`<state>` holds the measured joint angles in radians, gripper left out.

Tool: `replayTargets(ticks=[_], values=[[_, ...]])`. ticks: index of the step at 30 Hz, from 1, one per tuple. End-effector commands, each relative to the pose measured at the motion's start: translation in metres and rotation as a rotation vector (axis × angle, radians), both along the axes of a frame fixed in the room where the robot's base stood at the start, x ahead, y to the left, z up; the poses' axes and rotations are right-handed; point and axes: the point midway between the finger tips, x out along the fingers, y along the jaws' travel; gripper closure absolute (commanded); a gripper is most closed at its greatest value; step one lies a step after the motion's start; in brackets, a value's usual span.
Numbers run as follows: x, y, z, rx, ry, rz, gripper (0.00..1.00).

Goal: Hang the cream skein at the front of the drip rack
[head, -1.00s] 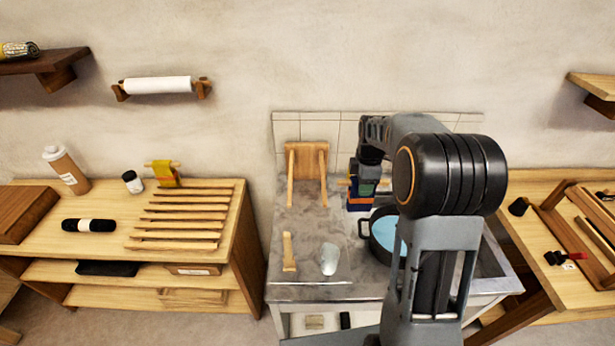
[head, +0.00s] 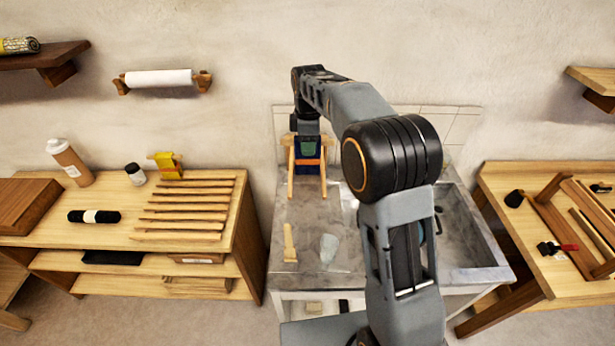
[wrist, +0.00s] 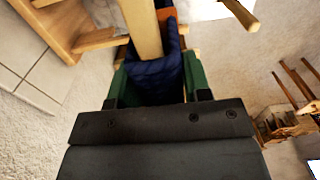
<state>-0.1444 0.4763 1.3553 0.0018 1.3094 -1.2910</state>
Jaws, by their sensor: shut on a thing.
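No cream skein can be made out in either view. My gripper (head: 308,148) is at the drip rack, its green fingers shut on a dark blue skein (wrist: 155,78) with an orange band (wrist: 166,15). The blue skein also shows between the rack's arms in the head view (head: 308,186). The drip rack (head: 323,178) is wooden with two forward arms and stands at the back left of the grey counter. I cannot tell whether the skein rests on the rack.
A wooden stick (head: 290,243) and a pale cup-like object (head: 328,248) lie on the counter (head: 305,268). My arm mostly hides the pot. A right bench (head: 530,190) holds a wooden frame.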

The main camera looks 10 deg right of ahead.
Motion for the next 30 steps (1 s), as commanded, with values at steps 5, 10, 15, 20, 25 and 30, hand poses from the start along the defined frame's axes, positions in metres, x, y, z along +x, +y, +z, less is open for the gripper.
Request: replayTargets(ticks=[5,10,15,20,25,30], values=[[0.001,0.002,0.002,0.000,0.000,-0.001,0.82],[0.001,0.002,0.002,0.000,0.000,0.000,0.82],[0.001,0.002,0.001,0.000,0.000,0.000,0.82],[0.001,0.002,-0.004,0.000,0.000,0.000,0.82],[0.001,0.002,-0.015,0.000,0.001,0.000,0.82],[0.001,0.002,-0.031,0.000,0.001,0.000,0.82]])
